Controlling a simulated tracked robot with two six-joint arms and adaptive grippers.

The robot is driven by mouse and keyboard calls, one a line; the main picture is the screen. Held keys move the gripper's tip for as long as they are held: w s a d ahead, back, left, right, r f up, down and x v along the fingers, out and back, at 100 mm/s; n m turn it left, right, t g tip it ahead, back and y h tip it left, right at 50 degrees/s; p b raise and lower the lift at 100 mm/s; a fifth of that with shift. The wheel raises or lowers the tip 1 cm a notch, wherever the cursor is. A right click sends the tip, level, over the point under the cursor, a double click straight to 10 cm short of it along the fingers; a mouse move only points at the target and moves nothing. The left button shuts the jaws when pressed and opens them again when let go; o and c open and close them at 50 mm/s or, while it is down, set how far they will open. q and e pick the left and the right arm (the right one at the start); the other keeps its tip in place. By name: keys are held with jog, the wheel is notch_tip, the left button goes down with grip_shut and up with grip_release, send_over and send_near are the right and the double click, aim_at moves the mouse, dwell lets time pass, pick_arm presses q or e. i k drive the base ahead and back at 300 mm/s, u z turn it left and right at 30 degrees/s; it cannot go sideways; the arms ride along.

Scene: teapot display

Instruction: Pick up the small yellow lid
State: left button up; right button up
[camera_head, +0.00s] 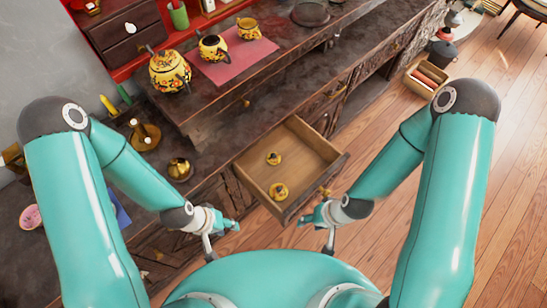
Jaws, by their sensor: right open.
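Neither gripper touches a lid.
Several yellow patterned pots, including a large teapot (169,72), stand on the dark cabinet, two on a pink cloth (233,64). A brass pot (179,168) sits on the lower ledge. A box (427,78) is on the wooden floor. The drawer's middle is mostly bare.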

aim_at(274, 158)
jog(key=z, duration=1.2)
jog(key=i, duration=0.15)
jog(key=u, duration=3.05)
jog(key=k, duration=0.45)
jog(key=z, duration=0.9)
jog(key=i, duration=0.5)
jog(key=u, duration=0.25)
